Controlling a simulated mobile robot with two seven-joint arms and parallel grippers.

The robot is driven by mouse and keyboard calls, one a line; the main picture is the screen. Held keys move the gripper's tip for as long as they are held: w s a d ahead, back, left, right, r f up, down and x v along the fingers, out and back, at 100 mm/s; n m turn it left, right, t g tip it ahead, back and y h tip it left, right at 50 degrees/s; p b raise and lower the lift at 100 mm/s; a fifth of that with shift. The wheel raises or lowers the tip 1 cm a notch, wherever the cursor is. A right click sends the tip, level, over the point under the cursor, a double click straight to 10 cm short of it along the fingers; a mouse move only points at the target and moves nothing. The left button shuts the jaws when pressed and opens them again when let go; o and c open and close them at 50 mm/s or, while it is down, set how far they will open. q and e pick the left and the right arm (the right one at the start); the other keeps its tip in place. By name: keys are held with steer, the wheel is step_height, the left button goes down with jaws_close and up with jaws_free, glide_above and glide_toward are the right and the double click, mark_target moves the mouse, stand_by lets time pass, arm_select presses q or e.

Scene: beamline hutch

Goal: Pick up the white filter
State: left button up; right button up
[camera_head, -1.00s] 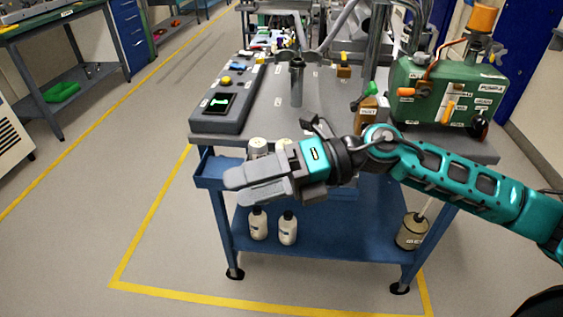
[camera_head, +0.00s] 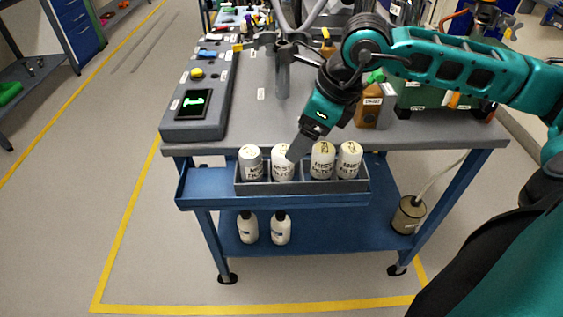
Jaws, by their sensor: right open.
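Several white labelled cylinders stand upright in a row in a grey divided tray (camera_head: 305,187) at the cart's front edge. I cannot read their labels, so I cannot tell which is the white filter. They are the far-left cylinder (camera_head: 251,163), the second from left (camera_head: 283,163), the third (camera_head: 322,161) and the far-right one (camera_head: 349,160). My right gripper (camera_head: 299,149) is open and points down at the tray, its fingers close to the second cylinder's right side. I cannot tell whether they touch. My left gripper is not in view.
The tray sits on a blue side shelf (camera_head: 208,188) of the cart. White bottles (camera_head: 248,229) stand on the lower shelf.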

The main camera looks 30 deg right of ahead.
mark_target(283, 168)
steer(key=x, duration=0.7)
steer(key=shift+w+a+f, duration=0.2)
steer(key=shift+w+a, duration=0.1)
steer(key=shift+w, duration=0.2)
steer(key=shift+r, duration=0.1)
steer(key=c, duration=1.2)
steer(key=shift+o, duration=0.2)
